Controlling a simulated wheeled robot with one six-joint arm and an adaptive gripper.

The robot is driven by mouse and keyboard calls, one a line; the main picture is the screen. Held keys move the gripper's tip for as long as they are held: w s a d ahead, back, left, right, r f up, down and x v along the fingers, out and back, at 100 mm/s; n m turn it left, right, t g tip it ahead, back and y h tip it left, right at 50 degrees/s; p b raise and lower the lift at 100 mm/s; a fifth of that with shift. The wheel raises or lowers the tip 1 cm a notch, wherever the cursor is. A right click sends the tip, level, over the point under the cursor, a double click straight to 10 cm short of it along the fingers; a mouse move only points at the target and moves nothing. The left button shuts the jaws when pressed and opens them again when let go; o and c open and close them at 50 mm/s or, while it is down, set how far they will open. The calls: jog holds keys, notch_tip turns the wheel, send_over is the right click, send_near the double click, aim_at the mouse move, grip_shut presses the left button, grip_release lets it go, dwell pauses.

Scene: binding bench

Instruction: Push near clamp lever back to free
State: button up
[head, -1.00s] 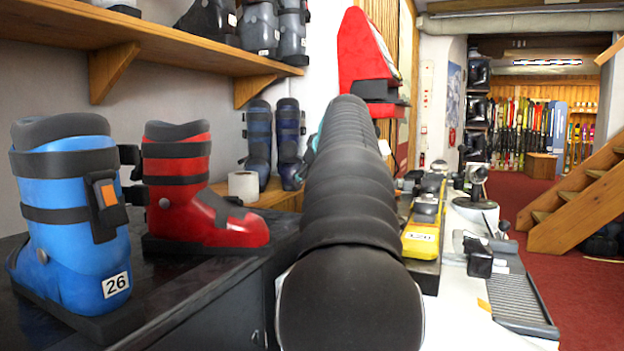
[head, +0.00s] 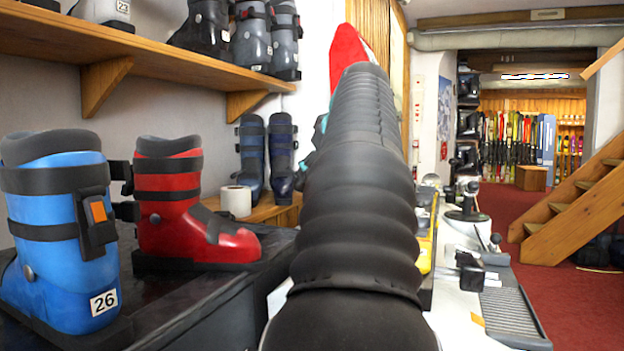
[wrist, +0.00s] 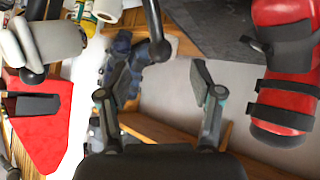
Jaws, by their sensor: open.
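My gripper (wrist: 160,88) shows in the wrist view with its two fingers wide apart and nothing between them.
A blue boot (head: 60,235) and a red boot (head: 185,215) stand on the dark counter at left. A white roll (head: 236,201) sits behind them. A wooden shelf (head: 150,62) with boots hangs above. A grey ribbed tray (head: 508,312) lies at right; red carpet beyond is open.

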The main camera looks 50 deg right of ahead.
jog(key=shift+s+a+r, duration=0.2)
jog(key=shift+s+r, duration=0.2)
